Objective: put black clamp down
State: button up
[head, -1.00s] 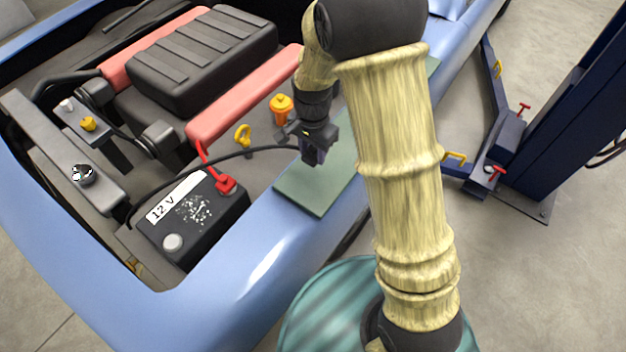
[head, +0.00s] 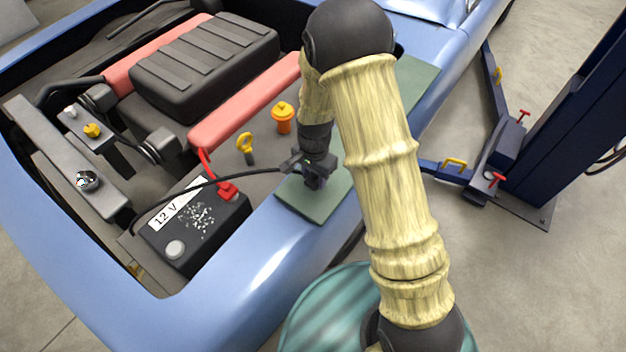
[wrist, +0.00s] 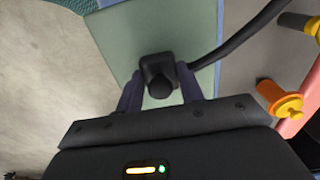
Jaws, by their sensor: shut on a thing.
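The black clamp (wrist: 158,76) is between the two fingers of my gripper (wrist: 160,95) in the wrist view, with a black cable (wrist: 235,40) running from it. Behind it is the green mat (wrist: 115,35) on the blue fender. In the head view my gripper (head: 312,182) is over the near part of the mat (head: 312,207), pointing down. The clamp is mostly hidden by the gripper there. I cannot tell whether it touches the mat.
The 12 V battery (head: 205,226) with a red clamp (head: 228,191) on it is left of my gripper. A yellow dipstick handle (head: 245,143) and an orange cap (head: 283,115) stand close behind. A blue lift post (head: 575,110) stands at right.

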jog(key=shift+a+f, duration=0.1)
jog(key=shift+f, duration=1.2)
jog(key=shift+f, duration=0.15)
jog(key=o, duration=1)
notch_tip(320, 180, up, 12)
jog(key=shift+r+b, duration=0.2)
jog(key=shift+b, duration=0.9)
